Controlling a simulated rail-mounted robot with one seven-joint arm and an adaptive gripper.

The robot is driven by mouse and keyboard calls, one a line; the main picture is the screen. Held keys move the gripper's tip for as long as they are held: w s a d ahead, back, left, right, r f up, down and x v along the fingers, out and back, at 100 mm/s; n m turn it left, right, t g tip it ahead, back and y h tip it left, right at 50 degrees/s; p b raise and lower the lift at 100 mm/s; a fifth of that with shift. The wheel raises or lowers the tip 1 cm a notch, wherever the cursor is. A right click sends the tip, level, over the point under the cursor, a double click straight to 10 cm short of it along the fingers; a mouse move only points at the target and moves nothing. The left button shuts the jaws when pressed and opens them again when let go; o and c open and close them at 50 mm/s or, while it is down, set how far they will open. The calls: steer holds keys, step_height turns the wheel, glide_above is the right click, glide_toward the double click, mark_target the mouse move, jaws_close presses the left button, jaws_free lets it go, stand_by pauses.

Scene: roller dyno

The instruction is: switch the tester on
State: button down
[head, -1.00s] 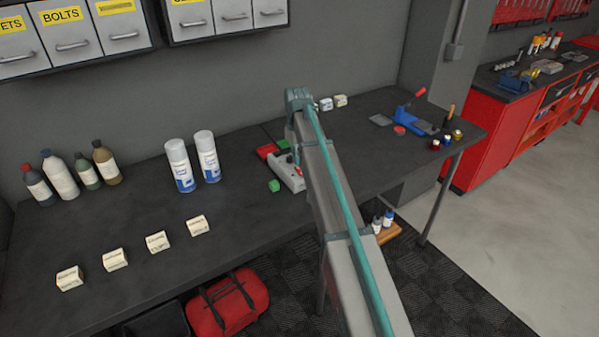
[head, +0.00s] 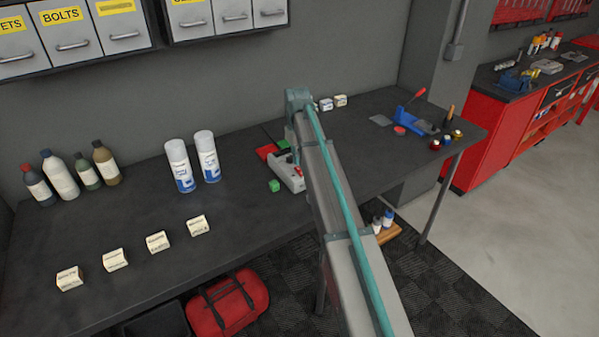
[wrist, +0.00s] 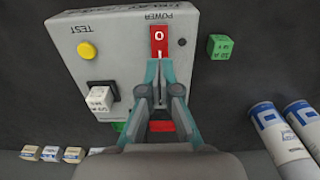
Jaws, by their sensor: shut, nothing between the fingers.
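The tester is a light grey box (wrist: 120,22) seen upside down in the wrist view. In the head view the tester (head: 291,176) is partly hidden behind my arm.
A green cube (head: 274,186) lies beside the tester on the dark bench (head: 130,210). Two white spray cans (head: 179,166) stand to its left. Several small boxes (head: 157,242) line the front. A blue tool with a red lever (head: 411,113) is at right.

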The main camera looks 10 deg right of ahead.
mark_target(298, 168)
steer(key=shift+f+b, duration=0.4)
steer(key=shift+f, duration=0.9)
stand_by(0.6)
steer(key=shift+r, duration=0.15)
steer(key=shift+r+p, duration=2)
steer(key=shift+r, duration=1.35)
